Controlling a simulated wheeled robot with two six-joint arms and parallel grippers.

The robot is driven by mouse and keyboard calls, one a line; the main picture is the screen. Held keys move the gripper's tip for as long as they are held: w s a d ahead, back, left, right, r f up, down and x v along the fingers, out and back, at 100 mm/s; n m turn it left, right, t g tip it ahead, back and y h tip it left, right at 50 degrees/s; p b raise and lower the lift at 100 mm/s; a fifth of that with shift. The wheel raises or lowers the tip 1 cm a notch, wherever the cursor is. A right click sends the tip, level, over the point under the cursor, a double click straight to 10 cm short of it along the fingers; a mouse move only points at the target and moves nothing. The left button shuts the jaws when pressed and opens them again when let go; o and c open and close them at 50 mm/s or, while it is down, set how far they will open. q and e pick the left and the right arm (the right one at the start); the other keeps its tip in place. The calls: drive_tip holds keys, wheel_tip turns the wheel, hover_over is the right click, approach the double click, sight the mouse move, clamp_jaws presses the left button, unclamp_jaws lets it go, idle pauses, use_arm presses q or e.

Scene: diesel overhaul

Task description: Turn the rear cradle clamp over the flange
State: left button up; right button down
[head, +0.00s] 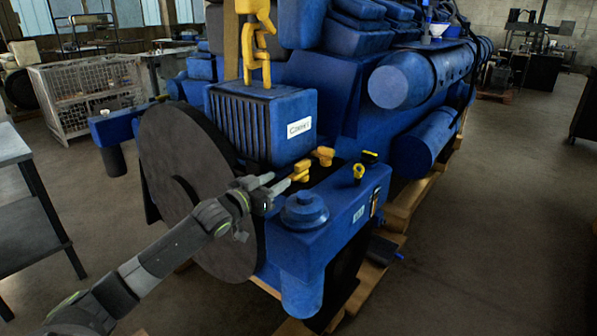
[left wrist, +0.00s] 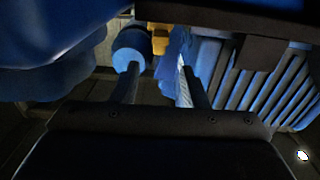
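Small yellow clamps stand on the blue cradle (head: 340,222) beside the ribbed block. One yellow clamp (head: 301,171) is closest to my left gripper (head: 281,180), and another yellow clamp (head: 324,155) sits just behind it. I cannot tell which is the rear one, or how either sits against a flange. My left gripper is open and empty, its fingertips just left of the nearer clamp. In the left wrist view, a yellow piece (left wrist: 159,40) shows beyond the gap between the spread fingers (left wrist: 158,75). My right gripper is not in view.
A yellow-topped knob (head: 359,171) and a round blue cap (head: 304,209) stand on the cradle.

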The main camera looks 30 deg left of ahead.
sight(296, 169)
use_arm(q)
drive_tip(key=w, duration=0.6)
drive_tip(key=w+d+b, duration=0.1)
drive_tip(key=w, duration=0.3)
